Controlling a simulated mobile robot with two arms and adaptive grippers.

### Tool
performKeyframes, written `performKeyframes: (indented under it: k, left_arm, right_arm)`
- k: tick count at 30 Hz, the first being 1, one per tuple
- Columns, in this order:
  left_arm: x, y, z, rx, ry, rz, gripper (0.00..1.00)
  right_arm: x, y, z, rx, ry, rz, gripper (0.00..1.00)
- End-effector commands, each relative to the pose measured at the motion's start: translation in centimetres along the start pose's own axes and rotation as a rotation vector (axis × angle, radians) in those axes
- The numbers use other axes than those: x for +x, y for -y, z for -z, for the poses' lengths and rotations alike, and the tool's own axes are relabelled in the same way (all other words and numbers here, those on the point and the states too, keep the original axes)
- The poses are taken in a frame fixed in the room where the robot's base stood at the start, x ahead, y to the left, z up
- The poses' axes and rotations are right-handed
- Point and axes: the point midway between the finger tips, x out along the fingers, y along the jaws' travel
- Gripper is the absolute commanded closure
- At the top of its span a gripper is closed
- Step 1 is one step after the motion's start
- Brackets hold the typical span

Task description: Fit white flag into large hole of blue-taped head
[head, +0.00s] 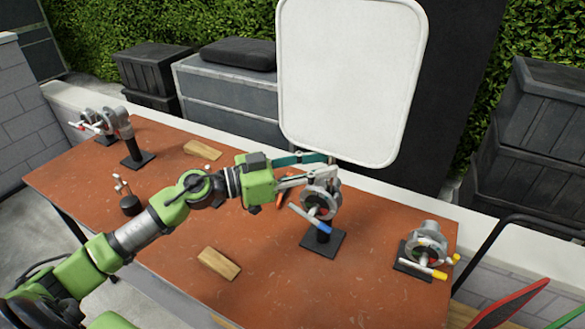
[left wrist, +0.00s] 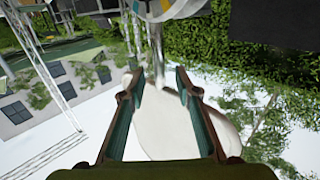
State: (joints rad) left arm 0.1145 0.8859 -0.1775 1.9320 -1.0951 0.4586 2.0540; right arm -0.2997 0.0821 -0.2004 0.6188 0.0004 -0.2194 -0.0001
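The white flag (head: 352,75) is a large rounded white panel, upright above the table's far side. Its short pole goes down to the blue-taped head (head: 320,203), a grey clamp with a blue-ended handle on a black base. My left gripper (head: 332,168) is beside the pole, just above this head. In the left wrist view, my left gripper (left wrist: 160,78) has its fingers apart, with the grey pole (left wrist: 155,62) in line with the gap and the pale flag (left wrist: 165,125) behind. The fingers hide how the pole meets the large hole. My right gripper is not in view.
A yellow-marked clamp (head: 424,247) stands right on the brown table (head: 330,285). A grey clamp (head: 122,125) stands at the far left. Wooden blocks (head: 219,263) and a small black stand (head: 130,203) lie around my left arm. The front right of the table is clear.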

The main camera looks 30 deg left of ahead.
Motion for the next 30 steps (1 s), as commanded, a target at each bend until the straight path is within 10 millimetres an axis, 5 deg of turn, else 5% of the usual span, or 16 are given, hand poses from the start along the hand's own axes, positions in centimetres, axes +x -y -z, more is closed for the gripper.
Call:
performKeyframes:
  k: [18,30]
  left_arm:
    - [-9.4,0.0,-0.1,-0.003,0.001,0.0,0.7]
    - [-10.8,0.0,0.1,0.001,-0.001,-0.001,0.7]
  right_arm:
    - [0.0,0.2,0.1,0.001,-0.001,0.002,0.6]
    - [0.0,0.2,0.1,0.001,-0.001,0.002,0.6]
